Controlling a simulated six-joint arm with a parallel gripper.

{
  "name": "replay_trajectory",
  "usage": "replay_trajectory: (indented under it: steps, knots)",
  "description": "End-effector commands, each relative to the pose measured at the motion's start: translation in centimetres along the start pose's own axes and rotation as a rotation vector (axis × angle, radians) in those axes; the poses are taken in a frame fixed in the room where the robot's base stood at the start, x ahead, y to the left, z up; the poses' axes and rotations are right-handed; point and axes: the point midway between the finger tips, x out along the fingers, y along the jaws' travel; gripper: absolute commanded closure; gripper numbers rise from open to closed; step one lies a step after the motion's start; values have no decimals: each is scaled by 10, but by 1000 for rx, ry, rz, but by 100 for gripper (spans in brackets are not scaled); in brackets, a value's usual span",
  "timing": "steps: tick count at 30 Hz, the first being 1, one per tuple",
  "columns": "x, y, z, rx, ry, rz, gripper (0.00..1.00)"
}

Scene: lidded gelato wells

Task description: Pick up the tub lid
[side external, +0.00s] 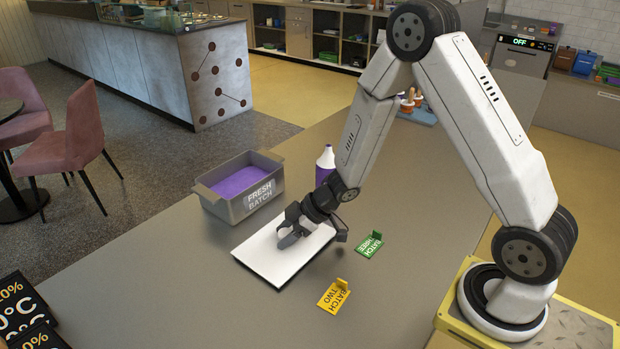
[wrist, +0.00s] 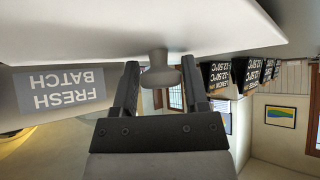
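The tub lid (side external: 280,262) is a flat white rectangle at the middle of the counter, in front of the grey tub. In the wrist view the lid (wrist: 90,25) fills the top, with a round grey knob (wrist: 160,77) standing out from it. My gripper (side external: 288,238) is low over the lid. In the wrist view the fingers of my gripper (wrist: 160,66) are on both sides of the knob, with no clear gap seen; they look shut on it. I cannot tell whether the lid is clear of the counter.
The open grey tub (side external: 225,208) marked FRESH BATCH holds purple gelato (side external: 240,181). A purple bottle (side external: 325,166) stands behind the lid. A green tag (side external: 368,246) and a yellow tag (side external: 333,296) are to the right. The counter in front (side external: 180,300) is clear.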

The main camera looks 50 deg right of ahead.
Motion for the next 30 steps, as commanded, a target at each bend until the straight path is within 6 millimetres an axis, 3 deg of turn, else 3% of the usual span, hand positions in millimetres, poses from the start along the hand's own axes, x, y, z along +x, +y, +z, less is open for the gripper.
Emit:
replay_trajectory:
  steps: [1, 5, 20, 30]
  knots:
    - [0, 0, 0, 0, 0, 0, 61]
    - [0, 0, 0, 0, 0, 0, 100]
    - [-2, 0, -3, -1, 1, 0, 100]
    - [-21, 0, -21, -3, 3, 1, 100]
